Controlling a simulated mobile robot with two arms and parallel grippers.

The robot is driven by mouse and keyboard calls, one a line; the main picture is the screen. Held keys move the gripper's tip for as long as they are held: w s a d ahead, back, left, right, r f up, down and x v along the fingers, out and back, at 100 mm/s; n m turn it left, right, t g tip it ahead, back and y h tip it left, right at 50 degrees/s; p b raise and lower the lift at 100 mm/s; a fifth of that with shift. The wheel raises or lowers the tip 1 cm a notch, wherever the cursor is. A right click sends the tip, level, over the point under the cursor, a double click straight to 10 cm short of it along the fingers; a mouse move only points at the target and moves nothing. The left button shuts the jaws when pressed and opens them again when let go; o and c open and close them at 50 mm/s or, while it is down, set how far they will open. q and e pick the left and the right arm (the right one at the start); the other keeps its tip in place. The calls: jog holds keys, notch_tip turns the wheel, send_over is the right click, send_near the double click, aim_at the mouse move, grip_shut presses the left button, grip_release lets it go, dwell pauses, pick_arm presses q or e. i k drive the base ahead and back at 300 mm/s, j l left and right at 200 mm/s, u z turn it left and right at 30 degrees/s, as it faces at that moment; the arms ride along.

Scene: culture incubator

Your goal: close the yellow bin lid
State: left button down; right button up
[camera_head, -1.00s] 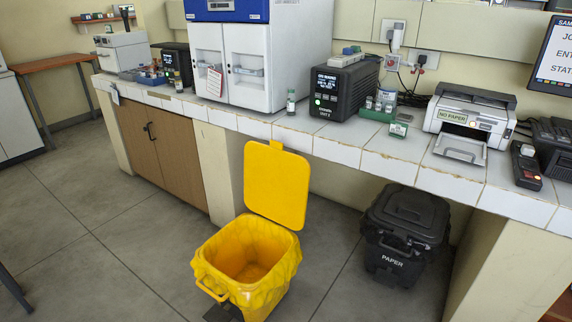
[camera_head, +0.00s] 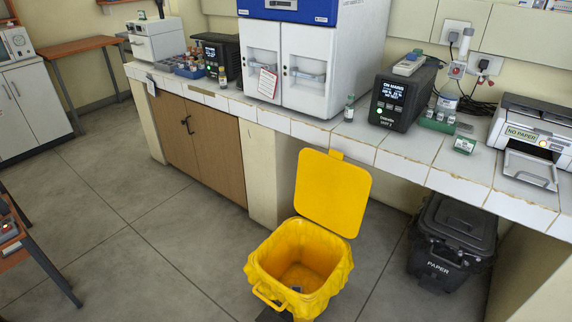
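The yellow bin (camera_head: 299,270) stands on the floor in front of the bench, lined with a yellow bag. Its yellow lid (camera_head: 333,192) is open and stands upright at the back of the bin, with a small tab on its top edge. The inside of the bin shows, with a small dark item at the bottom. A handle sticks out at its front, and a dark part shows at the base. Neither of my grippers is in view.
A black bin marked PAPER (camera_head: 451,240) stands under the bench at the right. The tiled bench (camera_head: 410,165) runs behind the yellow bin and holds an incubator (camera_head: 291,60), a black unit (camera_head: 401,98) and a printer (camera_head: 530,140). A wooden table (camera_head: 12,240) is at the left edge. The floor left of the bin is clear.

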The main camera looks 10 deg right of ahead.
aim_at(331, 192)
jog(key=i+j+u, duration=1.05)
jog(key=i+z, duration=0.7)
jog(key=i+j+z, duration=0.2)
jog(key=i+z, duration=0.3)
jog(key=z, duration=0.3)
jog(key=i+z, duration=0.2)
jog(key=z, duration=0.25)
jog(key=i+j+z, duration=0.1)
jog(key=z, duration=0.4)
jog(key=i+j+z, duration=0.15)
jog(key=z, duration=0.3)
jog(key=j+z, duration=0.25)
jog(key=z, duration=0.2)
jog(key=i+j, duration=0.05)
